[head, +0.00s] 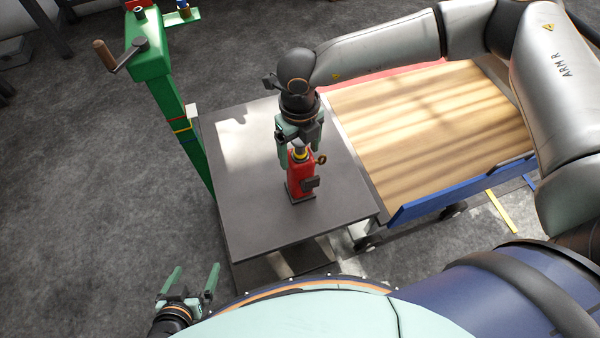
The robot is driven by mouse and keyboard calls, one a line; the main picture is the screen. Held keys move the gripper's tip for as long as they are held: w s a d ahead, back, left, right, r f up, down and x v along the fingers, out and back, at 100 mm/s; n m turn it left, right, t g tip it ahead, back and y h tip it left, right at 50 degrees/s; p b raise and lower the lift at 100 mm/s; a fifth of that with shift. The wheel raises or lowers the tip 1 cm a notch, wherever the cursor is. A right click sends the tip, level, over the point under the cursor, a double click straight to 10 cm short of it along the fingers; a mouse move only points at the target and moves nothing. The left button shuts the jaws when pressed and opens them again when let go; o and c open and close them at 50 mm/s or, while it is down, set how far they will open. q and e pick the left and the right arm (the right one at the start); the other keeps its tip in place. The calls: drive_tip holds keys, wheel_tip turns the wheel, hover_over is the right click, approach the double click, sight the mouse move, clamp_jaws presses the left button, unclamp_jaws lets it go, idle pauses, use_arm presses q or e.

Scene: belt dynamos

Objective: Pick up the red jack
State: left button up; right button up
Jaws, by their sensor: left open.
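The red jack (299,180) stands upright on the grey table (245,210), with a grey and yellow top and a dark base. My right gripper (301,150) is directly above it, pointing down, with its green fingers on either side of the jack's upper part. Whether the fingers touch or grip the jack I cannot tell. The gripper hides part of the jack's top. My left gripper (190,280) is open and empty at the lower left, off the table and well apart from the jack.
A green post with a crank handle (150,58) stands at the table's left edge. A wooden-topped cart (425,125) with a blue front rail (460,190) adjoins the table on the right. The table around the jack is bare.

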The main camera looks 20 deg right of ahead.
clamp_jaws()
idle(0.4)
drive_tip(key=shift+w+r, duration=0.15)
